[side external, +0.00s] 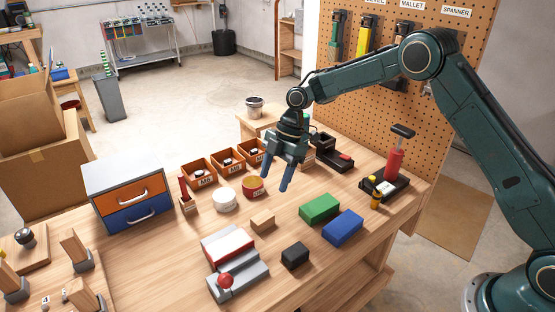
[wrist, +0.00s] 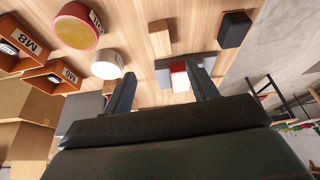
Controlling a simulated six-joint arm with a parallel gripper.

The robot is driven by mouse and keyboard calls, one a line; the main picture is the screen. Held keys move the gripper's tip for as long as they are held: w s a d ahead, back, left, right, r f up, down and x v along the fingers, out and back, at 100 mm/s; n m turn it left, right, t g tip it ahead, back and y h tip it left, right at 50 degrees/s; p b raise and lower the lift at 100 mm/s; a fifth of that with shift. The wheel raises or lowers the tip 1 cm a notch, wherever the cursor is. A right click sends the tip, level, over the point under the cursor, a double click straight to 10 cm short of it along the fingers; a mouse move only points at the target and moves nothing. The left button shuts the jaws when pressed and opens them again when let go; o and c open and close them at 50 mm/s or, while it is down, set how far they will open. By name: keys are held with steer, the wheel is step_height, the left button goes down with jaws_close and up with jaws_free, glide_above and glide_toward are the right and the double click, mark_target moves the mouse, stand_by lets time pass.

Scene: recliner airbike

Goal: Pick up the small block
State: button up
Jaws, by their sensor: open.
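A small plain wooden block (side external: 263,222) lies on the workbench near the middle in the side view. It also shows in the wrist view (wrist: 160,38), beyond my fingertips. A small black block (side external: 295,254) lies nearer the front, and it shows at the upper right of the wrist view (wrist: 234,30). A green block (side external: 319,208) and a blue block (side external: 343,228) lie to the right. My gripper (side external: 277,175) is open and empty, in the air above the bench and apart from the blocks. Its two fingers (wrist: 161,78) also show in the wrist view.
A grey and red device (side external: 238,283) with a red ball knob stands in front of the wooden block. Behind are a white round container (side external: 225,199), a red-and-yellow tin (side external: 253,187) and orange bins (side external: 199,171). A drawer cabinet (side external: 124,194) is at left.

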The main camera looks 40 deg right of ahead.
mark_target(263, 216)
steer(key=x, duration=0.7)
steer(key=shift+a+f, duration=0.1)
steer(key=shift+f, duration=0.25)
steer(key=shift+f, duration=0.15)
steer(key=shift+x, duration=2.4)
steer(key=shift+s, duration=0.1)
steer(key=c, duration=1.1)
